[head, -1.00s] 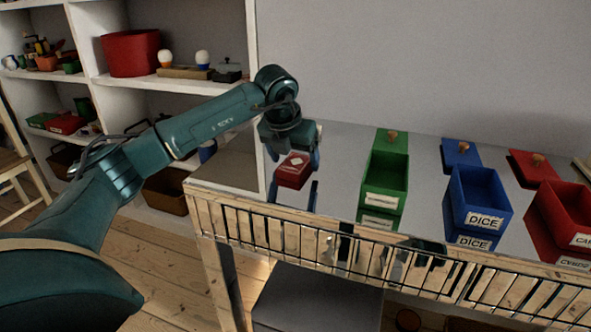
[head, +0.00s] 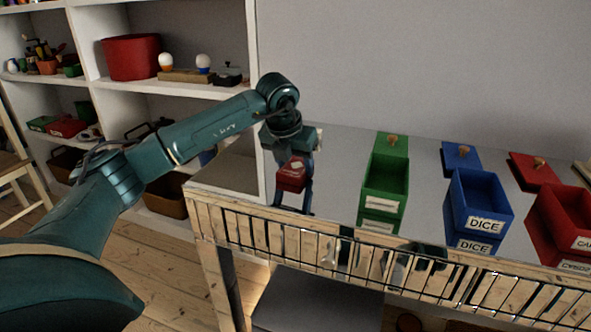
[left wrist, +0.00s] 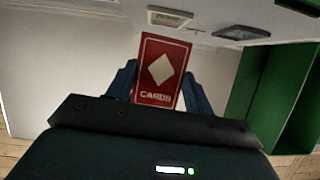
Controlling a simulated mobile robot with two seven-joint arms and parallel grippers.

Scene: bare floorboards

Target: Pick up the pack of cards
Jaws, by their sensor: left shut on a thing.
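The pack of cards (head: 291,175) is a small red box. In the left wrist view the pack (left wrist: 159,72) shows a white diamond and the word CARDS. My left gripper (head: 292,178) is over the left end of the shiny grey table and is shut on the pack. Its blue fingers (left wrist: 159,88) are on both sides of the pack. I cannot tell whether the pack's underside touches the tabletop. My right gripper is not in view.
On the table (head: 335,160), right of the pack, stand a green box (head: 383,185), a blue box (head: 479,195) labelled DICE and a red box (head: 565,220). Their knobbed lids (head: 391,143) lie behind them. A white shelf (head: 200,93) stands at the left.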

